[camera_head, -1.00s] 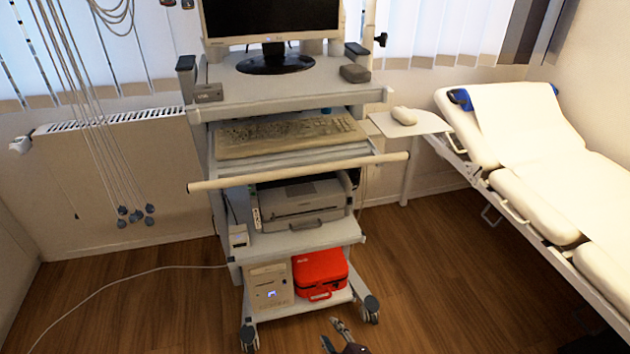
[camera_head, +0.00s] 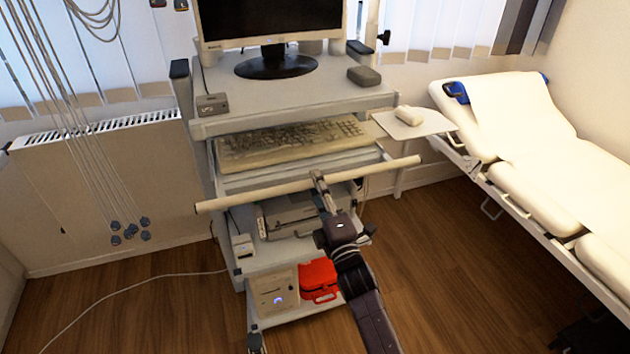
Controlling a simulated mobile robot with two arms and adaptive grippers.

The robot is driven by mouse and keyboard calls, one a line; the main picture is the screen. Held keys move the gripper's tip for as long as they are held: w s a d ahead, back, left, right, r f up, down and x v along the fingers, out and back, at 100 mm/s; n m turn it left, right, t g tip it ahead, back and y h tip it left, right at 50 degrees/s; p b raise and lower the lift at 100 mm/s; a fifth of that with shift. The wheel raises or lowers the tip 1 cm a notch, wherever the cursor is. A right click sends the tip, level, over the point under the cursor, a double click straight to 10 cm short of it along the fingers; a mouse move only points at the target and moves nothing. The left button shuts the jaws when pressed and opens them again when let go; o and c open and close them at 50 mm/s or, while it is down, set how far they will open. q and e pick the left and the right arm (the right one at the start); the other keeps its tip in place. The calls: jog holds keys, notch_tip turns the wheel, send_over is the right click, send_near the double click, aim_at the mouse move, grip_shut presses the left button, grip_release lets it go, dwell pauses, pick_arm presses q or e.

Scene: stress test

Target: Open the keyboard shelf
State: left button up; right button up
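The keyboard shelf (camera_head: 240,182) is a pale pull-out tray in the cart, below the top shelf. A beige keyboard (camera_head: 290,143) lies on it. A pale horizontal handle bar (camera_head: 250,196) runs across the front of the cart, just below the shelf. My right gripper (camera_head: 319,180) is at the middle of this bar, its fingertips overlapping it in the picture. I cannot tell whether the fingers touch or close on the bar. My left gripper is not in view.
A monitor (camera_head: 275,66) stands on the cart's top shelf (camera_head: 225,82). A printer (camera_head: 285,215), a beige box (camera_head: 273,290) and a red case (camera_head: 318,278) sit lower. A white examination bed (camera_head: 550,150) is at right. Cables hang at left. Wooden floor (camera_head: 450,270) is free between cart and bed.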

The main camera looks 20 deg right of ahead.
jog(key=shift+w+r, duration=0.15)
jog(key=shift+w, duration=0.45)
jog(key=c, duration=0.4)
grip_shut()
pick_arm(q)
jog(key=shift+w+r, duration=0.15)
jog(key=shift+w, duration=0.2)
